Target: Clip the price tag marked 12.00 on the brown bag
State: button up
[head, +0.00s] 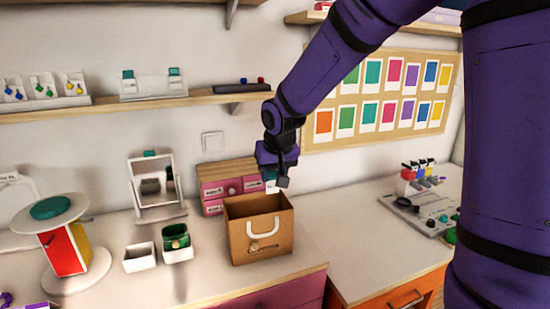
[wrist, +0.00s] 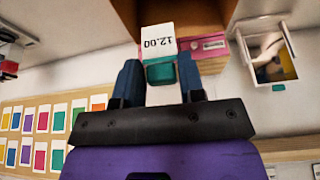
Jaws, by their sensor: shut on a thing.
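My gripper (head: 279,180) is shut on the teal clip of a price tag (wrist: 160,40). The tag is a white card reading 12.00, upside down in the wrist view, with the teal clip (wrist: 161,72) between my two fingers (wrist: 160,82). In the head view a small part of the tag (head: 271,187) shows beside the fingers. The brown bag (head: 243,243) stands open and upright on the counter, with a white handle on its front. My gripper is above its back right rim. The bag (wrist: 215,14) also shows beyond the tag; whether they touch I cannot tell.
A pink drawer box (head: 212,190) stands close behind the bag. A mirror (head: 155,186), a white box (head: 139,258) and a green-lined box (head: 176,243) are to the left. A grey tool tray (head: 420,212) is at right. Counter right of the bag is clear.

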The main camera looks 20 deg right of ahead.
jog(key=shift+s+d+f, duration=0.1)
jog(key=shift+f, duration=0.35)
send_over(273, 214)
jog(key=s, duration=0.1)
jog(key=shift+s+f, duration=0.1)
jog(key=shift+f, duration=2.45)
jog(key=shift+f, duration=2.4)
jog(key=o, duration=1.4)
jog(key=shift+r, duration=0.1)
jog(key=shift+r, duration=3.9)
